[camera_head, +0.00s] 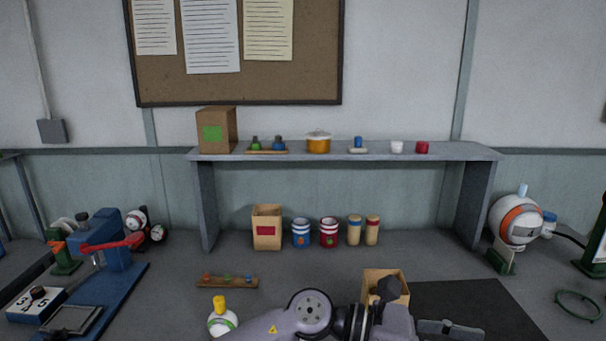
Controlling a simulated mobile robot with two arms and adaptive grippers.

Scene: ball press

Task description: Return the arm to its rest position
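Pale lilac-grey links of one of my arms lie across the bottom centre of the head view, with a round bolted joint cap, black rings and a small yellow warning mark. The arm is low over the front of the workbench (180,310). I see no held object.
A blue press (112,250) with a red lever stands left. Several tins and a box stand under the shelf (345,152). A dark mat (480,306) and green ring (578,306) lie right.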

